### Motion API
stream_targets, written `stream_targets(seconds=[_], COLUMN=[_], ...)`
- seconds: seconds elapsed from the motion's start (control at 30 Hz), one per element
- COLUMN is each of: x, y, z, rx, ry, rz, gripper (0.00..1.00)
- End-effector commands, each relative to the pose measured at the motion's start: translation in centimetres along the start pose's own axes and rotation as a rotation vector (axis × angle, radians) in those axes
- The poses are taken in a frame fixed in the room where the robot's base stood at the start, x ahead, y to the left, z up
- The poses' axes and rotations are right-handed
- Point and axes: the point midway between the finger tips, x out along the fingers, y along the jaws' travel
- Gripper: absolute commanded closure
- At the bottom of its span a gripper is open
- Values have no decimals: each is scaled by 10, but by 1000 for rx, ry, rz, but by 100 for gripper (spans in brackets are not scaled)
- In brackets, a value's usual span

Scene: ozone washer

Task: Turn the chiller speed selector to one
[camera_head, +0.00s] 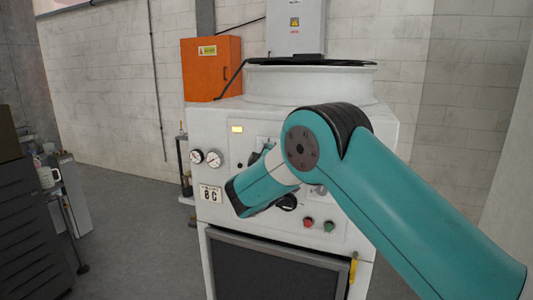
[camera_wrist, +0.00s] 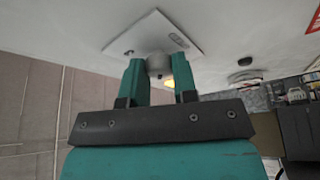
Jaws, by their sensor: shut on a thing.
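The knob (camera_wrist: 158,63) is a light grey round selector on a square white plate (camera_wrist: 148,33) with small markings, too small to read. My gripper (camera_wrist: 160,72) has its two teal fingers on either side of the knob, shut on it. In the head view, the plate (camera_head: 266,142) shows on the upper front of the white machine (camera_head: 385,130). My arm hides the knob there, and only dark parts of my gripper (camera_head: 261,154) show beside the plate. The knob's pointer position cannot be read.
A lit yellow lamp (camera_head: 237,129), two gauges (camera_head: 214,158), a "0 C" panel (camera_head: 210,194), a black handle (camera_head: 287,202), a red button (camera_head: 308,222) and a green button (camera_head: 329,226) sit nearby. An orange box (camera_head: 211,69) stands above.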

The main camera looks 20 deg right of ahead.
Motion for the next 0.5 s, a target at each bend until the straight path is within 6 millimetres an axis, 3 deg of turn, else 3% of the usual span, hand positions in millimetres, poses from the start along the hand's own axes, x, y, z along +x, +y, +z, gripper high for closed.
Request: stream_targets(seconds=[0.3,0.33,0.4,0.5], x=[0,0,0,0], y=[0,0,0,0], z=[0,0,0,0], rx=[-2,-2,-1,-1], ry=[1,1,1,1], rz=[0,0,0,0], gripper=[97,66,50,48])
